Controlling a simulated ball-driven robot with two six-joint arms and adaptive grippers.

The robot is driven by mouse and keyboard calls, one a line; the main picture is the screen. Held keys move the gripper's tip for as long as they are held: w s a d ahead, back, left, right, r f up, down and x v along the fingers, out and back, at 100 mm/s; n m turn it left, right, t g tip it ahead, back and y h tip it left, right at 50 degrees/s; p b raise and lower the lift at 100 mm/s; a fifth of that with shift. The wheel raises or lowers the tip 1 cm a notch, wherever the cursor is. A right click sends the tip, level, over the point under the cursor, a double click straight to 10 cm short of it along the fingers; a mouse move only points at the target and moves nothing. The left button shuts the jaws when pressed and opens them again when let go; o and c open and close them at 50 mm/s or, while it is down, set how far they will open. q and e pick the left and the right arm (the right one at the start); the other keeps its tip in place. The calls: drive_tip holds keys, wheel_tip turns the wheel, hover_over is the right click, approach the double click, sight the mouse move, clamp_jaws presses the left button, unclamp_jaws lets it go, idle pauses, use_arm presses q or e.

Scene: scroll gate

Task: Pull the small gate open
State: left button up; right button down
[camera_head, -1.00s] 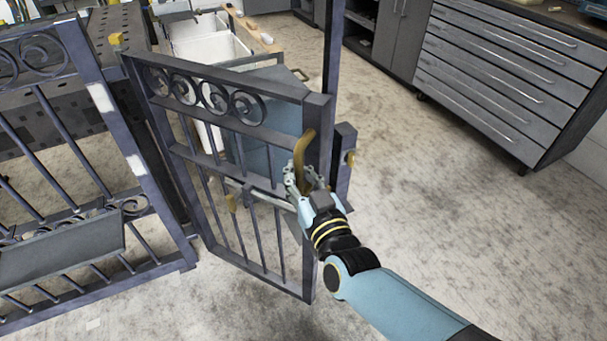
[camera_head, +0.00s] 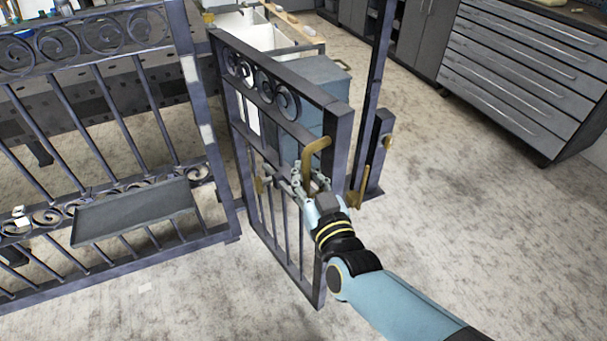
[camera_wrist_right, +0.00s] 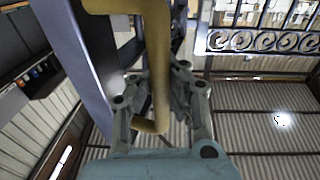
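The small gate (camera_head: 334,120) is dark metal with scrolls near its top and thin vertical bars. It stands swung open, its free edge toward me and apart from the latch post (camera_head: 372,160). A bent brass handle (camera_head: 318,148) sits on its free edge. My right gripper (camera_head: 308,182) is at this handle, its fingers closed around the lower part. In the right wrist view the handle (camera_wrist_right: 157,60) passes between the fingers (camera_wrist_right: 160,100). The fingers partly hide the handle's lower end in the head view. My left gripper is in neither view.
A fixed scroll fence (camera_head: 188,75) with a grey tray (camera_head: 135,212) stands left of the gate. A blue-grey cabinet (camera_head: 318,72) is behind it. Grey drawers (camera_head: 520,75) stand back right. The floor (camera_head: 470,230) at the right is clear.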

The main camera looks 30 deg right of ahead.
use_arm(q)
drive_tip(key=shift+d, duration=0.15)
use_arm(e)
drive_tip(key=shift+s+f, duration=0.35)
drive_tip(key=c, duration=1.6)
unclamp_jaws()
drive_tip(key=shift+s+r, duration=0.25)
drive_tip(key=shift+s, duration=0.05)
drive_tip(key=shift+o, duration=1.1)
drive_tip(key=shift+r, duration=0.1)
drive_tip(key=shift+o, duration=0.7)
drive_tip(key=shift+w, duration=0.3)
drive_tip(key=shift+s, duration=0.1)
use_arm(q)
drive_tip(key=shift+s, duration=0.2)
use_arm(e)
drive_tip(key=s+a, duration=0.2)
drive_tip(key=s, duration=0.9)
drive_tip(key=shift+s, duration=0.35)
